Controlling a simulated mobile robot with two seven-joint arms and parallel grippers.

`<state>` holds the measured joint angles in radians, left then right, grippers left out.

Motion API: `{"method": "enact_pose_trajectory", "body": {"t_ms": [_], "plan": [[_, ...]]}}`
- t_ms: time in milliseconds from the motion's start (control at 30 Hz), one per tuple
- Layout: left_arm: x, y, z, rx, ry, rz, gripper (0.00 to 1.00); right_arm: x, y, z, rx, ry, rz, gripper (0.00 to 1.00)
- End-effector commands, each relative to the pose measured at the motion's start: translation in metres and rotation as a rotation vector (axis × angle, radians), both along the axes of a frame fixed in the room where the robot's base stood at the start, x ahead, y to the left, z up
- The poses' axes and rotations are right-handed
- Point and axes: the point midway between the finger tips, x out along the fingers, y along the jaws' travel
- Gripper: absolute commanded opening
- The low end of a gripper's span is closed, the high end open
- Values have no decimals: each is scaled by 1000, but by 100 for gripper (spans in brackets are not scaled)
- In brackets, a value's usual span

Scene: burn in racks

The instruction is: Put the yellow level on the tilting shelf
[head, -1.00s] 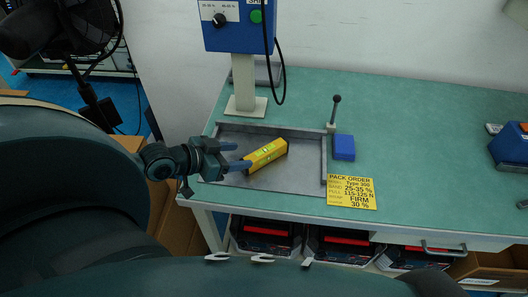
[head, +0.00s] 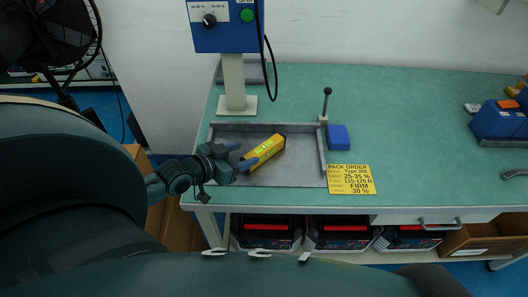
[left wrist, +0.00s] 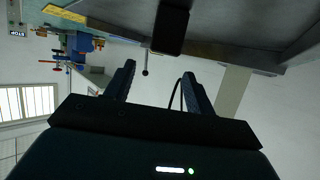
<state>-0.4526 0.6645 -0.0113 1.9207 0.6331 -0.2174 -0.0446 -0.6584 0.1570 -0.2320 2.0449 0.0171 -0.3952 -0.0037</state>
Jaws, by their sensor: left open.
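I cannot tell for certain that this tray is the tilting shelf. My left gripper (head: 241,156) is open over the tray's left part. Its fingers are at the level's near left end; touching or apart is unclear. In the left wrist view the open fingers (left wrist: 160,85) show with nothing visible between them. A dark block (left wrist: 170,28) beyond them may be the level's end. My right gripper is out of view.
A blue control box (head: 222,28) stands on a post behind the tray. A black-knobbed lever (head: 325,104) and a blue block (head: 338,137) stand at the tray's right. A yellow pack-order card (head: 349,179) lies at the front edge.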

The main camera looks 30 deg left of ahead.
Motion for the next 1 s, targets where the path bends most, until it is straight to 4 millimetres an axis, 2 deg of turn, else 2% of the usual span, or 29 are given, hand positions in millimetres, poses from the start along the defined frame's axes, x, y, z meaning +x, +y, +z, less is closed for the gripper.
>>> {"method": "enact_pose_trajectory", "body": {"t_ms": [267,600,900,1000], "plan": [[16,-5,-7,-1,0,-1,55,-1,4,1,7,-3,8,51],[55,-14,-23,-2,-2,-1,55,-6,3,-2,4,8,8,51],[59,-15,-25,-1,-1,-3,55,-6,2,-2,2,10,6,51],[59,-15,-25,-1,-1,-3,48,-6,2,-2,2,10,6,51]]}}
